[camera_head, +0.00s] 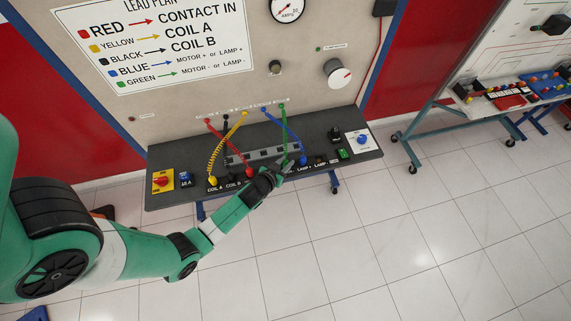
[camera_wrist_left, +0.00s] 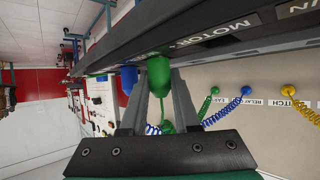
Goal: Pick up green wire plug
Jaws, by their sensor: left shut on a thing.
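My left gripper (camera_head: 281,171) reaches the front of the dark shelf panel, at the lower end of the green wire (camera_head: 284,130). In the left wrist view its two fingers (camera_wrist_left: 160,92) are shut on the green wire plug (camera_wrist_left: 159,73), one on each side. The plug is against the dark panel (camera_wrist_left: 215,38); I cannot tell whether it is seated in a socket. In the head view the gripper covers the green plug. My right gripper is in neither view.
A blue plug (camera_wrist_left: 128,79) stands close beside the green one. Red (camera_head: 226,143), yellow (camera_head: 227,148) and blue (camera_head: 283,123) wires stretch across the panel. A black switch (camera_head: 334,135) and a blue knob (camera_head: 362,139) are to the right. The tiled floor (camera_head: 400,230) in front is clear.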

